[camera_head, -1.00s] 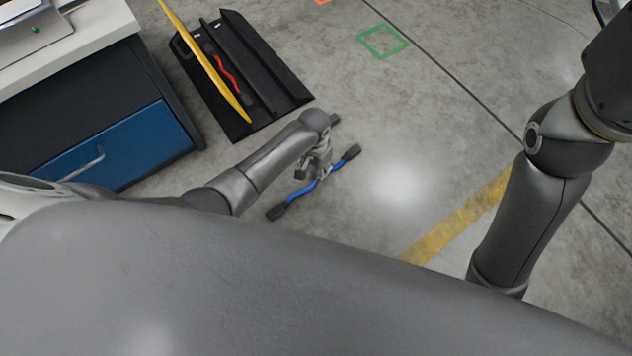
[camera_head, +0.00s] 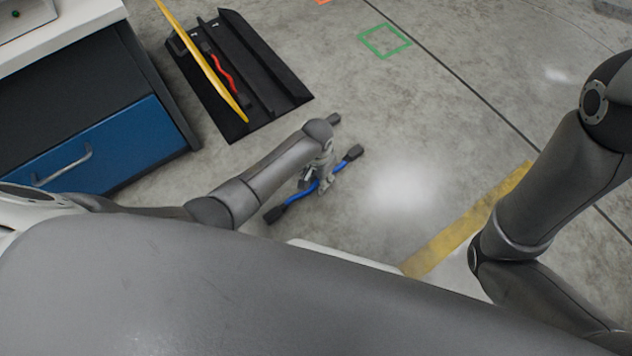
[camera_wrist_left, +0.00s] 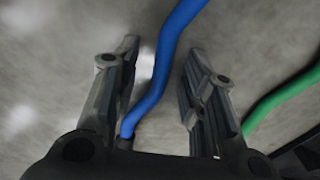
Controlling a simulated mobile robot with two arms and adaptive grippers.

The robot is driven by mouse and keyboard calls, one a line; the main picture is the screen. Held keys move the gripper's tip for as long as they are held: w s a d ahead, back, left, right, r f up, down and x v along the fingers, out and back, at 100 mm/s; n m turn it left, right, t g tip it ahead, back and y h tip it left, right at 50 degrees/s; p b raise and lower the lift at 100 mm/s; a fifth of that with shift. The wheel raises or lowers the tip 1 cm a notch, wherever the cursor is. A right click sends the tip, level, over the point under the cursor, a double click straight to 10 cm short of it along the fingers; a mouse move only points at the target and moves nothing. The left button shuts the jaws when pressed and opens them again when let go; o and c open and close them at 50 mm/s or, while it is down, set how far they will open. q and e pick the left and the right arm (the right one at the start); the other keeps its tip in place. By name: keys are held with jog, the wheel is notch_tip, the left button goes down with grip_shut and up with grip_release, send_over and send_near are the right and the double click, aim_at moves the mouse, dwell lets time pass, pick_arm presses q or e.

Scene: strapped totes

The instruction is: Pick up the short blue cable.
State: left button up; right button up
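The short blue cable (camera_head: 341,168) with black ends lies on the grey floor. My left gripper (camera_head: 316,186) is over its middle in the head view. In the left wrist view, the blue cable (camera_wrist_left: 162,70) runs between the two fingers of my left gripper (camera_wrist_left: 163,52). The fingers stand apart with gaps on both sides of the cable. A green cable (camera_wrist_left: 282,95) passes to the right of the fingers. My right arm shows at the right of the head view, but its gripper is out of view.
A black tray (camera_head: 290,98) holds a red cable (camera_head: 222,70), with a yellow panel (camera_head: 205,65) standing along it. A cabinet with a blue drawer (camera_head: 110,150) stands at the left. A green square (camera_head: 384,41) marks the floor. The floor right of the cable is clear.

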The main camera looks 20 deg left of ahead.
pick_arm(q)
grip_shut()
jog(key=shift+r, duration=0.1)
